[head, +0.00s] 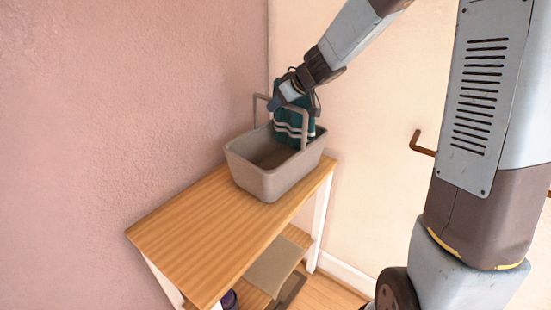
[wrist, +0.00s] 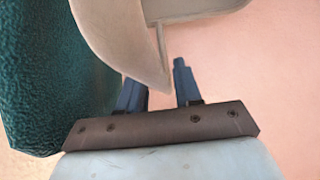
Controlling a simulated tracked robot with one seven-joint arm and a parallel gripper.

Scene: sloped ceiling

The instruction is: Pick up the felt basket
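The grey-beige basket, which I take as the felt basket (head: 262,182), stands upright on the wooden table in the head view, with a tall hoop handle over it. My gripper (head: 275,103) is at the top of this handle. In the wrist view, my gripper (wrist: 158,84) has its two dark blue fingers apart, with pink wall showing between them. A pale part of the basket (wrist: 118,38) reaches down to the fingers and hides the tip of the left one. I cannot tell whether they touch.
A teal item with white stripes (head: 287,122) is at the basket's far end; whether inside or behind is unclear. Its fuzzy side (wrist: 50,75) lies close left of my fingers. The wooden table (head: 195,235) is bare in front. Walls stand behind; a brown hook (head: 421,146) is at right.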

